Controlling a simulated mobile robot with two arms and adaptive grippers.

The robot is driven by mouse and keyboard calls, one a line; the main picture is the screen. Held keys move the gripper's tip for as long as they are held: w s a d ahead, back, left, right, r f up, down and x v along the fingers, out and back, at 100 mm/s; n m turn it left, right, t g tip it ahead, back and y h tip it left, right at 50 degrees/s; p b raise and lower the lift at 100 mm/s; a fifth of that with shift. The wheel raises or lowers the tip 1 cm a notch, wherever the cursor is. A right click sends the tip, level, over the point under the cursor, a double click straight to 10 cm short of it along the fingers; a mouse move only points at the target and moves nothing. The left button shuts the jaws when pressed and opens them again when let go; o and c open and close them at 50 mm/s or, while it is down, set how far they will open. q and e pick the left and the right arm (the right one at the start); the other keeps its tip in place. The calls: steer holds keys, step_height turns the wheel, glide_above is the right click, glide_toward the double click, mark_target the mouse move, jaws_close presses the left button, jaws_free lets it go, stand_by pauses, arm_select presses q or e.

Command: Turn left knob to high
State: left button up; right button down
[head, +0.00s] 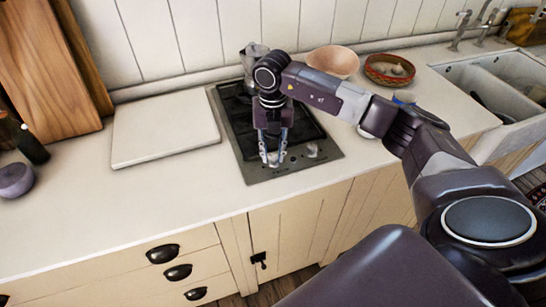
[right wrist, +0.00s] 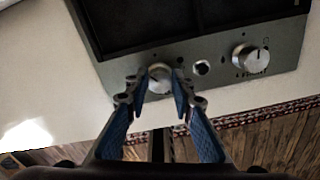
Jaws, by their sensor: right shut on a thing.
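The hob (head: 296,165) is a dark, grey-edged plate set in the counter, with two silver knobs on its front strip. In the right wrist view the left knob (right wrist: 160,77) sits between my fingertips. The right knob (head: 312,150) is free, and it also shows in the right wrist view (right wrist: 249,57) with its mark. My right gripper (head: 273,160) points down at the front strip and is shut on the left knob. The fingers partly cover this knob, and I cannot read its setting. My left gripper is not in view.
A white board (head: 163,128) lies left of the hob. A kettle-like metal pot (head: 252,52) stands at the back, partly behind my arm. A pink bowl (head: 333,61) and a red basket (head: 389,69) are behind right.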

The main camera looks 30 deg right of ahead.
mark_target(272, 157)
steer(key=n+b, duration=0.3)
steer(key=n, duration=0.2)
steer(key=shift+w+n, duration=0.1)
steer(key=shift+n, duration=0.2)
steer(key=n+b, duration=0.2)
steer(key=n, duration=0.2)
steer(key=shift+a+n, duration=0.1)
steer(key=shift+n, duration=0.3)
steer(key=shift+r, duration=0.1)
steer(key=c, duration=1.9)
jaws_free()
steer(key=shift+c, duration=0.2)
step_height(272, 157, up, 12)
